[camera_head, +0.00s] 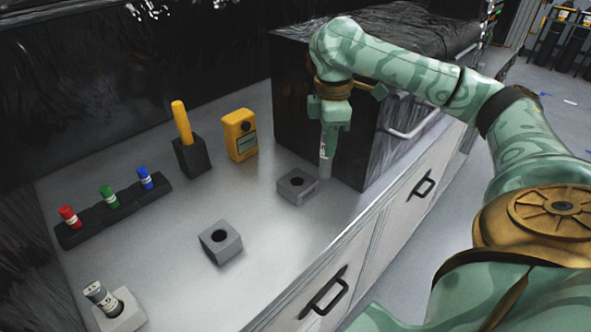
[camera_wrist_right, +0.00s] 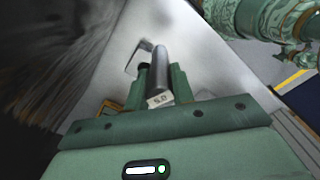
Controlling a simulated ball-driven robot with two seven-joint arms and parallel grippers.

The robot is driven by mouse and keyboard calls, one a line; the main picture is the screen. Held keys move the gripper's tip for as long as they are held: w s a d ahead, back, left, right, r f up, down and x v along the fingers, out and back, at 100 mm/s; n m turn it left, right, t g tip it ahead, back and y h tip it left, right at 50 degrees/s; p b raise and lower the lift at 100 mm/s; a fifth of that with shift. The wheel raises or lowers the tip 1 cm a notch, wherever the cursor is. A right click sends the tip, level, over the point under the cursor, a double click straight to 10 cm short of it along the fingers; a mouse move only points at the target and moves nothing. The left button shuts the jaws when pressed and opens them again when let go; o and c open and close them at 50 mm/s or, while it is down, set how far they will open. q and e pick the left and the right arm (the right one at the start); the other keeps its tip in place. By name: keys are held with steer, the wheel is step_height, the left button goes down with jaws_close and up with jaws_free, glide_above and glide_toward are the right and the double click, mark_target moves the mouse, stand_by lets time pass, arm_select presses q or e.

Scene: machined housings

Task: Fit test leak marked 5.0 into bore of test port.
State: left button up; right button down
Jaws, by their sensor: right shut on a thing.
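My right gripper (camera_head: 327,138) is shut on a grey cylinder, the test leak (camera_head: 325,167), which hangs nearly upright. In the right wrist view the leak (camera_wrist_right: 159,75) has a white label reading 5.0, between the fingers (camera_wrist_right: 160,84). A grey block with a dark round bore (camera_head: 297,186) stands just left of the leak's lower end; the leak is not in that bore. A second bored grey block (camera_head: 220,243) stands nearer, its bore empty. I cannot tell which block is the test port. My left gripper is out of view.
A third block (camera_head: 122,316) at front left holds a tilted, labelled cylinder (camera_head: 100,297). A dark rack (camera_head: 115,213) carries red, green and blue capped pieces. A yellow device (camera_head: 240,135) and a black holder (camera_head: 191,157) stand behind. A large dark box (camera_head: 290,100) rises close behind the gripper.

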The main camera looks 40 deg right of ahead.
steer(key=w+f+b, duration=0.2)
steer(key=f, duration=0.1)
steer(key=w+a+f+b, duration=0.1)
steer(key=w+f+b, duration=0.1)
steer(key=w+f, duration=0.1)
steer(key=w+f+b, duration=0.2)
steer(key=f, duration=0.2)
steer(key=shift+w+a+f+b, duration=0.2)
steer(key=shift+w+a+b, duration=0.1)
steer(key=shift+w, duration=0.1)
steer(key=shift+w+f, duration=0.1)
steer(key=shift+f, duration=0.1)
steer(key=shift+r, duration=0.15)
steer(key=c, duration=1.2)
jaws_free()
step_height(320, 180, up, 12)
steer(key=p, duration=0.7)
steer(key=shift+r, duration=0.15)
